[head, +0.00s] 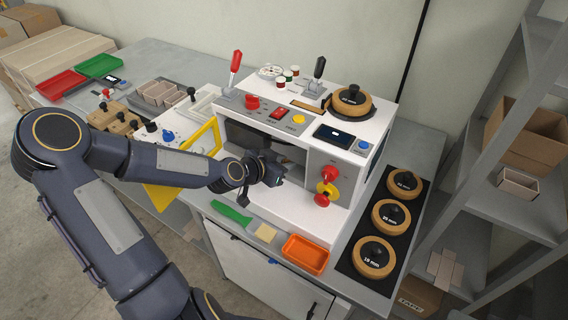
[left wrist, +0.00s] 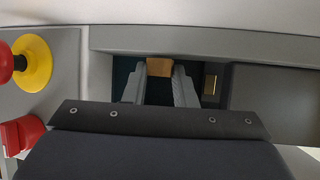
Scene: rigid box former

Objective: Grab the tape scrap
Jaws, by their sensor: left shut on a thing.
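My left gripper (head: 272,177) reaches into the front opening of the white box former (head: 325,190). In the left wrist view, its two grey fingers (left wrist: 159,84) are closed on a small tan piece, the tape scrap (left wrist: 159,67), which shows between the fingertips. In the head view the scrap is hidden behind the gripper and the machine. My right gripper is not in view.
A red knob on a yellow disc (head: 327,188) is right of the opening. An orange tray (head: 305,253) and a green-handled tool (head: 232,216) lie on the bench in front. A yellow frame (head: 165,196) stands left. Several tape rolls (head: 390,216) sit right.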

